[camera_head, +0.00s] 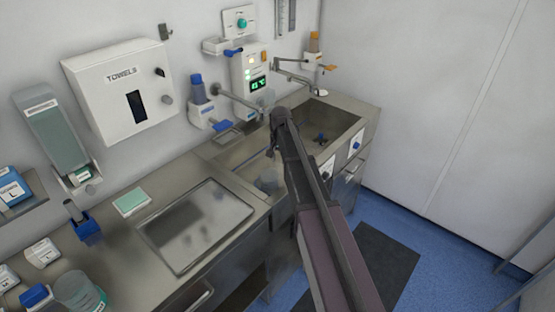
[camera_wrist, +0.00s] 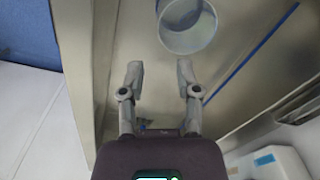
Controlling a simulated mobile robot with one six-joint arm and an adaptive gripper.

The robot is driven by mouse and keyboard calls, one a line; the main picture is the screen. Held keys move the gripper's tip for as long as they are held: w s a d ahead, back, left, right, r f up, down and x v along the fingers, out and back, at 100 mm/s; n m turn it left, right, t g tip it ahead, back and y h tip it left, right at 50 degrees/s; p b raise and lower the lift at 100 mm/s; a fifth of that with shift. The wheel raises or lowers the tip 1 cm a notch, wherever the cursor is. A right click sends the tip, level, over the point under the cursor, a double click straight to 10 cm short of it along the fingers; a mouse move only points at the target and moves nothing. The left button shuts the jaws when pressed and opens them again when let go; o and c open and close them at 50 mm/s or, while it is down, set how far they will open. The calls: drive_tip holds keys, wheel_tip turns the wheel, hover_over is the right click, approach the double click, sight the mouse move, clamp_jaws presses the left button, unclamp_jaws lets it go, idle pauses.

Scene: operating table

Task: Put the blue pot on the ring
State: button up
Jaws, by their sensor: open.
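A pale, translucent round pot (camera_wrist: 187,26) with a bluish tint stands ahead of my gripper in the wrist view, near the top edge. In the head view my gripper (camera_head: 271,150) is seen from behind and partly hidden by my arm. I cannot clearly make out the ring.
A steel sink (camera_head: 325,125) lies behind my arm, with a tap (camera_head: 295,75) above it. A steel tray (camera_head: 195,225) covers the counter at left. A towel dispenser (camera_head: 120,92) and a blue-capped bottle (camera_head: 198,88) are on the wall. Clear pots (camera_head: 78,290) stand at the front left.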

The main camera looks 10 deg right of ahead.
idle(0.5)
drive_tip(key=s+a+n, duration=0.2)
drive_tip(key=s+n, duration=0.1)
drive_tip(key=s, duration=1.1)
drive_tip(key=s+a+n, duration=0.1)
drive_tip(key=s+n, duration=0.2)
drive_tip(key=s, duration=1.1)
drive_tip(key=shift+a, duration=0.4)
drive_tip(key=shift+w, duration=0.3)
clamp_jaws()
drive_tip(key=w+f+n+t+b, duration=0.1)
drive_tip(key=w+b, duration=0.1)
drive_tip(key=w, duration=1.2)
drive_tip(key=w+f+n+t+b, duration=0.1)
drive_tip(key=w+f+t+b, duration=0.1)
drive_tip(key=w, duration=1.2)
drive_tip(key=shift+w+f, duration=0.25)
drive_tip(key=shift+f, duration=0.05)
drive_tip(key=shift+d, duration=0.1)
